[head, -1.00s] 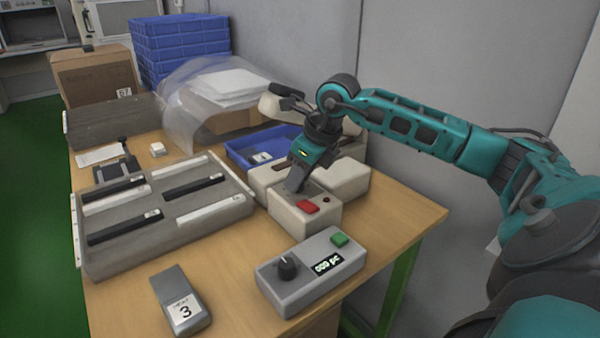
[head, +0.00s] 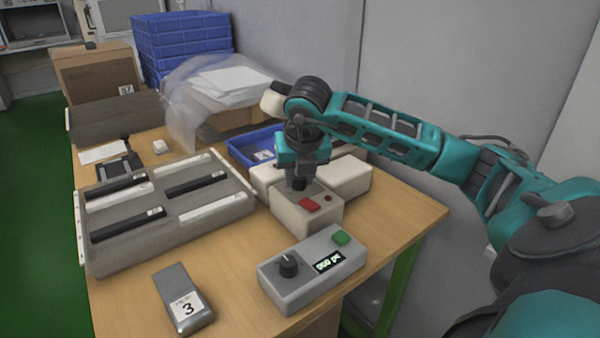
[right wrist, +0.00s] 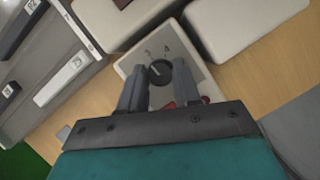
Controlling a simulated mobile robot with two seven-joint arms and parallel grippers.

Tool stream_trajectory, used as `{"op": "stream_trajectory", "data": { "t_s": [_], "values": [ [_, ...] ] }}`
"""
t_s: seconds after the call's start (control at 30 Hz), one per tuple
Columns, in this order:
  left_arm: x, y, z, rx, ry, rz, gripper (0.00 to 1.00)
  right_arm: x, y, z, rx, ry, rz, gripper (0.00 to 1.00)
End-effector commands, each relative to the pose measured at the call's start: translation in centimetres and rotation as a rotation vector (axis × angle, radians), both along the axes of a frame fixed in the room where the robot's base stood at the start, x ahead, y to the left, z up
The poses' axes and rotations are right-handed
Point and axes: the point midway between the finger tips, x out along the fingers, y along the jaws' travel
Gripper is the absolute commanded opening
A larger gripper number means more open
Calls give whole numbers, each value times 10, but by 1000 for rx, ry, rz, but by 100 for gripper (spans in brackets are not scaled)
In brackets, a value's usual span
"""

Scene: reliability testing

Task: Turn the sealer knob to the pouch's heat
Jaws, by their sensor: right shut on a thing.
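The sealer (head: 300,215) is a cream machine with a red button on its front block. Its dark round knob (right wrist: 160,72) shows in the right wrist view, with small marks at its far side, one looking like a 4; the knob's pale line seems to point up-left. My right gripper (head: 299,186) points down over the block and is shut on the knob, one finger on each side; in the head view it hides the knob. A grey pouch (head: 177,284) lies at the table's front, with a white label (head: 186,305) reading 3. My left gripper is not in view.
A grey counter box (head: 290,291) with a dark knob, display and green button stands in front of the sealer. A grey slotted rack (head: 160,240) is at left. A blue tray (head: 240,150) and clear plastic sheeting (head: 190,105) are behind.

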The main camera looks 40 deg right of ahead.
Motion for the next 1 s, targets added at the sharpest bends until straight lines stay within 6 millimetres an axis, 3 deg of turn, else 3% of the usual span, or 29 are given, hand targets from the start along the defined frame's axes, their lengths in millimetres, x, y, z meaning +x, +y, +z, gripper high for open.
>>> {"op": "stream_trajectory", "data": {
  "t_s": [0.3,0.77,0.8,1.0],
  "values": [
    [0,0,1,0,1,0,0,0,0,0,0,0,-95,2],
    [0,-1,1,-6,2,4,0,0,1,0,1,1,-108,2],
    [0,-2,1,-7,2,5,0,0,1,0,1,1,-108,34],
    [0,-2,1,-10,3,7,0,0,1,0,1,1,-107,53]
  ]
}}
